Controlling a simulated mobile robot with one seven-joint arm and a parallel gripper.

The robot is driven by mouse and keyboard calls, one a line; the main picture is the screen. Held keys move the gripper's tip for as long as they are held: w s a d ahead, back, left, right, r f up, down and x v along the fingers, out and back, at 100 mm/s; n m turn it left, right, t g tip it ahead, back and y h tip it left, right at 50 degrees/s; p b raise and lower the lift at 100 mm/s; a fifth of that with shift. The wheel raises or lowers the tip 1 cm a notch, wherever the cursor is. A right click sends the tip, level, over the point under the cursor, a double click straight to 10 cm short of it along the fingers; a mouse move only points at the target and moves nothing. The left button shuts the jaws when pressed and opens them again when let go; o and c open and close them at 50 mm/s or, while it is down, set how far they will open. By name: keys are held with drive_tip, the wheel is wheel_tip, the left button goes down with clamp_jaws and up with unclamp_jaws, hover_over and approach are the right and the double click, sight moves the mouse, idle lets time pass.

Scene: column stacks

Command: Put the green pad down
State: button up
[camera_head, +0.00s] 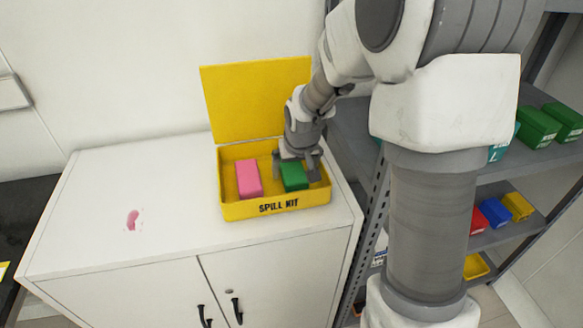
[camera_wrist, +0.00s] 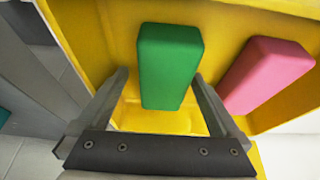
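The green pad (camera_head: 293,176) is in the right part of the yellow spill kit box (camera_head: 238,211), beside a pink pad (camera_head: 248,180). My gripper (camera_head: 298,160) points down into the box at the green pad. In the wrist view, the green pad (camera_wrist: 168,66) shows between and beyond the spread fingertips (camera_wrist: 160,76). A gap shows at the left finger; the right fingertip overlaps the pad's edge, and I cannot tell if it touches. My gripper is open. The pink pad (camera_wrist: 266,75) lies to the right there.
The box stands on a white cabinet (camera_head: 95,215), its yellow lid (camera_head: 257,98) raised behind. A pink spill (camera_head: 132,219) marks the clear cabinet top at left. A grey shelf rack (camera_head: 510,165) with coloured bins stands close on the right.

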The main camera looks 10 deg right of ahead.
drive_tip(key=p+v, duration=0.2)
drive_tip(key=v, duration=1)
drive_tip(key=s+r, duration=0.4)
drive_tip(key=s, duration=0.6)
drive_tip(key=s+r+t, duration=0.1)
drive_tip(key=s+r, duration=0.3)
drive_tip(key=s, duration=0.6)
drive_tip(key=shift+s+a, duration=0.2)
drive_tip(key=shift+s, duration=0.2)
wheel_tip(320, 180, up, 8)
drive_tip(key=p, duration=0.7)
drive_tip(key=shift+p, duration=0.4)
drive_tip(key=shift+f, duration=0.1)
drive_tip(key=shift+w, duration=0.1)
